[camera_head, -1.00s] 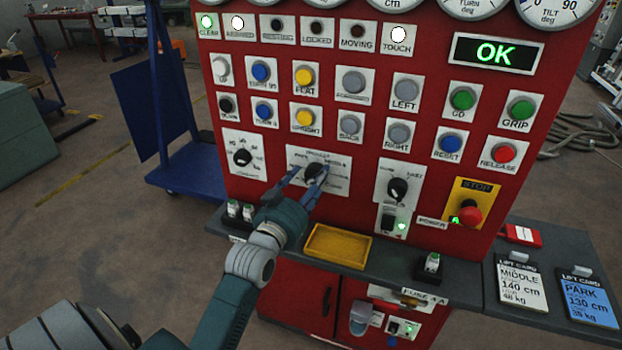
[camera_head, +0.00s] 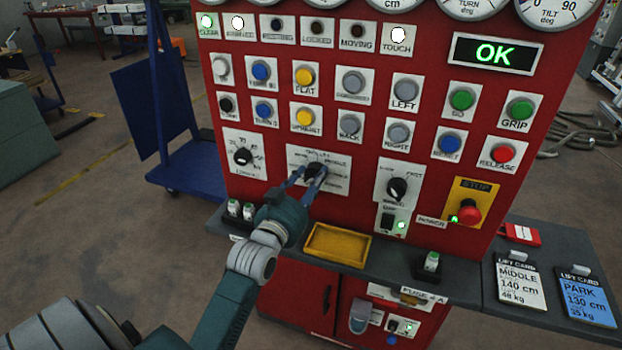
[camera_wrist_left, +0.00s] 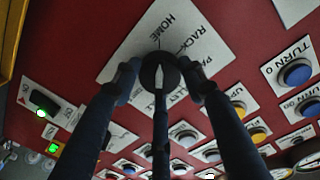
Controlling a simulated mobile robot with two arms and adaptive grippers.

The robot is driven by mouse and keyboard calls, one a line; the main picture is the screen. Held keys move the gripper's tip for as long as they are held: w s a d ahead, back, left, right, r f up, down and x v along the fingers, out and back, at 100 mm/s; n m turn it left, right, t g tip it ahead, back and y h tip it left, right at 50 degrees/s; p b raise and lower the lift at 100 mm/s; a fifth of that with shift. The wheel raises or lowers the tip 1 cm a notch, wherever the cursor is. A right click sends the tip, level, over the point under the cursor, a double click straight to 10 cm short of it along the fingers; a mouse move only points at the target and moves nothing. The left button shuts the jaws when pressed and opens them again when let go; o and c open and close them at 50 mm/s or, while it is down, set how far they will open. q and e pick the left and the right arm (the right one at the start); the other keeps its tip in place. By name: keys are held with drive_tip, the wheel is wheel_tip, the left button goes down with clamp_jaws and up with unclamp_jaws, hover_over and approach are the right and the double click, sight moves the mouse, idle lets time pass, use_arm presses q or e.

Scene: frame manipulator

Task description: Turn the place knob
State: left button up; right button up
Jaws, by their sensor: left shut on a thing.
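The place knob (camera_head: 313,171) is a dark round knob on a white label plate (camera_head: 335,187) in the middle of the red panel. In the left wrist view the knob (camera_wrist_left: 160,72) has a pale pointer line, and the plate (camera_wrist_left: 125,65) shows HOME and RACK among its words. My left gripper (camera_head: 308,178) reaches up to the panel from the lower left. In the left wrist view my left gripper (camera_wrist_left: 160,78) has its fingers on both sides of the knob, shut on it. The fingers hide part of the plate's lettering. My right gripper is not in view.
Another dark knob (camera_head: 243,157) sits left, and a speed knob (camera_head: 396,189) sits right. A red stop button (camera_head: 469,212) is at the right. A yellow tray (camera_head: 338,246) lies on the grey shelf below. Several push buttons fill the panel above.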

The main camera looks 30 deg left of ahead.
use_arm(q)
drive_tip(key=m+p, duration=0.2)
drive_tip(key=m, duration=0.1)
drive_tip(key=shift+r, duration=0.35)
drive_tip(key=m+p, duration=0.3)
drive_tip(key=m, duration=0.1)
drive_tip(key=shift+d+g, duration=0.1)
drive_tip(key=shift+g, duration=0.2)
drive_tip(key=m+p, duration=0.2)
drive_tip(key=m, duration=0.2)
drive_tip(key=shift+m, duration=0.4)
drive_tip(key=shift+d+f+m+y+p, duration=0.1)
drive_tip(key=shift+m+y+p, duration=0.15)
drive_tip(key=shift+m, duration=0.95)
drive_tip(key=shift+f+m+y+p, duration=0.15)
drive_tip(key=shift+m+p, duration=0.1)
drive_tip(key=shift+m, duration=0.95)
drive_tip(key=o, duration=1.2)
drive_tip(key=shift+d, duration=0.1)
drive_tip(key=shift+c, duration=0.2)
